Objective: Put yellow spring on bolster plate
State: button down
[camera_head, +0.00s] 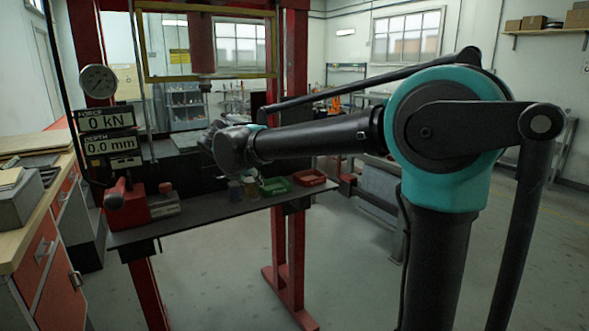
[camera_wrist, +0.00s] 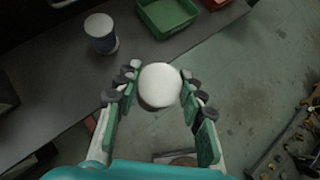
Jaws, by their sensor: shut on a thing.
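My gripper (camera_wrist: 155,82) is shut on a round, white-topped thing (camera_wrist: 160,83), one finger pad on each side. Its side is mostly hidden, so I cannot tell whether it is the yellow spring. In the head view, my dark wrist hides much of the press behind it, and what the gripper holds is not clear there. A light grey flat surface (camera_head: 186,141) lies between the red press columns. I cannot tell whether it is the bolster plate.
A blue, white-topped cylinder (camera_wrist: 102,36) stands on the dark bench (camera_wrist: 60,75) near a green tray (camera_wrist: 168,14). A red tray (camera_head: 310,177) is to the right. The red press column (camera_head: 288,235) stands close by. The held thing shows against open floor beyond the bench edge.

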jog(key=w+d+f, duration=0.2)
jog(key=d+f, duration=0.4)
jog(key=d, duration=0.5)
jog(key=w+d+f, duration=0.3)
jog(key=d+f, duration=0.3)
jog(key=d, duration=0.4)
jog(key=w+d+f, duration=0.3)
jog(key=d+f, duration=0.4)
jog(key=d, duration=0.4)
jog(key=shift+d+m, duration=0.3)
jog(key=shift+d, duration=0.05)
jog(key=shift+w+h, duration=0.15)
jog(key=shift+h, duration=0.15)
